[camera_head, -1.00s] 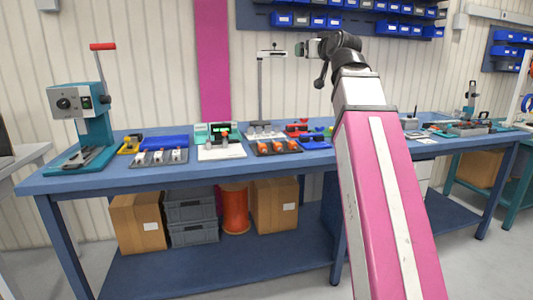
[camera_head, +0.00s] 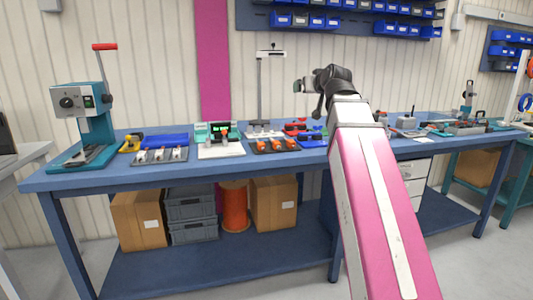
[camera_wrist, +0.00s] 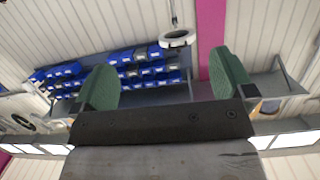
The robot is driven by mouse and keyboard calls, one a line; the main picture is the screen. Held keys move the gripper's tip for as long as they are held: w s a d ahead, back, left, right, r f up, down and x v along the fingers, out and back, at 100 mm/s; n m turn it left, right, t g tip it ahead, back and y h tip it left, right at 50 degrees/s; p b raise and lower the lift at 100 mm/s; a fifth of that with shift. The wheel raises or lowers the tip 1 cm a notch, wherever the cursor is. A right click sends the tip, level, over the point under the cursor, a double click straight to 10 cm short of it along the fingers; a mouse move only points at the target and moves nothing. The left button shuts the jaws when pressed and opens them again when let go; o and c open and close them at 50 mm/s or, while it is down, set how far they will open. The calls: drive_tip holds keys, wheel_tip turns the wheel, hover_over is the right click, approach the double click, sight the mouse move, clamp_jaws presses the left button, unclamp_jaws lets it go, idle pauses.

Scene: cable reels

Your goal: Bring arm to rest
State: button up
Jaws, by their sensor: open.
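My gripper (camera_head: 297,87) is up in the air above the blue workbench (camera_head: 85,180), at the end of my raised pink and white arm, pointing left in the head view. In the wrist view its two green fingers (camera_wrist: 170,88) stand well apart with nothing between them. Past the fingers, the wrist view shows the wall and bins. My arm hides part of the bench behind it.
A teal press with a red handle (camera_head: 84,125) stands at the bench's left. Trays of small parts (camera_head: 160,155) and a lamp stand (camera_head: 260,95) are along the bench. Blue bins (camera_head: 300,20) hang on the wall. Boxes (camera_head: 138,220) sit on the lower shelf.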

wheel_tip(320, 180, down, 34)
drive_tip(key=d+m+g+h, duration=0.1)
drive_tip(key=g+h, duration=0.1)
drive_tip(key=g, duration=0.5)
drive_tip(key=s+d+f+g+h, duration=0.1)
drive_tip(key=s+f+g, duration=0.3)
drive_tip(key=f, duration=1)
drive_tip(key=s+d+f+m+g, duration=0.1)
drive_tip(key=s+f+g, duration=0.3)
drive_tip(key=s+f, duration=0.6)
wheel_tip(320, 180, down, 6)
drive_tip(key=shift+s+d+r+h, duration=0.2)
drive_tip(key=shift+s+d+h, duration=0.1)
drive_tip(key=shift+s+h, duration=0.1)
